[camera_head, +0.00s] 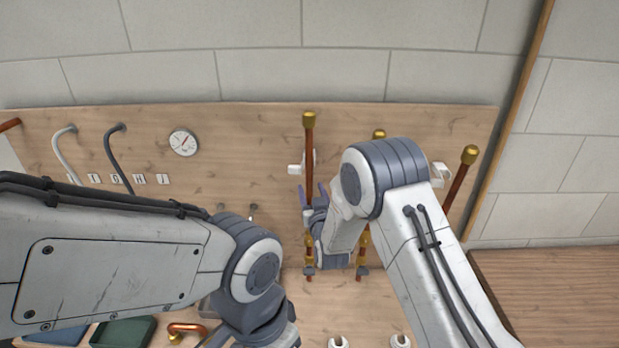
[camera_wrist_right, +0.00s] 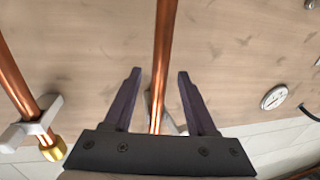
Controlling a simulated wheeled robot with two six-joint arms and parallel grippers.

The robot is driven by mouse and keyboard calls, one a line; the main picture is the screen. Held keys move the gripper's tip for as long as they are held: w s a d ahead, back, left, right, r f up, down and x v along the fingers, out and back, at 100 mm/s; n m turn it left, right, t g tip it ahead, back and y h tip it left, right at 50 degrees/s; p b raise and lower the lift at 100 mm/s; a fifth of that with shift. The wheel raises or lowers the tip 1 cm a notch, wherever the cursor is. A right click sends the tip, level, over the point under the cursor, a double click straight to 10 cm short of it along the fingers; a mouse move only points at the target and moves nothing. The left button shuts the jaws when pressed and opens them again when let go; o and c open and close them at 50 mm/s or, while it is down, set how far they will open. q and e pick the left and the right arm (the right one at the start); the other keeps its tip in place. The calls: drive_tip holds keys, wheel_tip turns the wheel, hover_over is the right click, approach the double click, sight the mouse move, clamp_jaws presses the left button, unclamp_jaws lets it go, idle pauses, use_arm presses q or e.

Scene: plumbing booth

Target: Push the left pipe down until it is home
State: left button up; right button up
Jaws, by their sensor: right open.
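The left pipe (camera_head: 309,149) is a copper tube with a brass cap, standing upright before the wooden board. Its lower part is partly hidden by my right gripper; a brass fitting (camera_head: 309,240) shows below. My right gripper (camera_head: 315,196) is open at the left pipe, below its white clip (camera_head: 296,169). In the right wrist view the pipe (camera_wrist_right: 163,60) runs between the two spread fingers (camera_wrist_right: 158,95), with gaps visible on both sides. I cannot tell how deep the pipe sits. My left arm's wrist is at the bottom of the head view; its fingers are not seen.
A middle pipe (camera_head: 379,134) stands behind my right arm, and a tilted right pipe (camera_head: 461,176) is beyond it. A gauge (camera_head: 183,142) and hooked hoses (camera_head: 113,150) are on the board at left. A green tray (camera_head: 124,332) and a copper elbow (camera_head: 188,329) lie at the lower left.

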sight(310, 187)
drive_tip(key=shift+w+a+p, duration=0.2)
drive_tip(key=shift+w+p, duration=0.1)
drive_tip(key=shift+w, duration=0.55)
drive_tip(key=shift+w+a+p, duration=0.15)
drive_tip(key=shift+w+p, duration=0.15)
drive_tip(key=shift+w, duration=0.55)
clamp_jaws()
